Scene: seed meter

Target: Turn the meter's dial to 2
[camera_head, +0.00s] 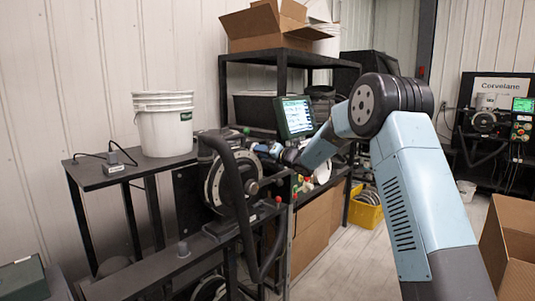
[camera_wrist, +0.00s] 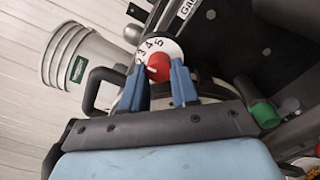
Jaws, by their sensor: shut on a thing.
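The meter (camera_head: 238,180) stands left of centre in the head view, with a large round metal disc and a black hose in front. Its white dial (camera_wrist: 172,47) shows at the top of the wrist view, with numbers up to 5 along its visible edge. A red knob (camera_wrist: 158,66) sits on the dial. My gripper (camera_wrist: 161,72) has its two blue fingers on either side of the knob, shut on it. The fingers and palm hide the dial's lower part, and I cannot tell which number the knob points to. In the head view my gripper (camera_head: 266,150) reaches the meter's upper right side.
A stack of white buckets (camera_head: 164,124) stands on the black bench (camera_head: 105,178) at left. A screen (camera_head: 296,117) is behind my gripper. The black hose (camera_head: 236,195) loops in front of the meter. A cardboard box (camera_head: 512,240) and a yellow bin (camera_head: 365,212) stand on the right.

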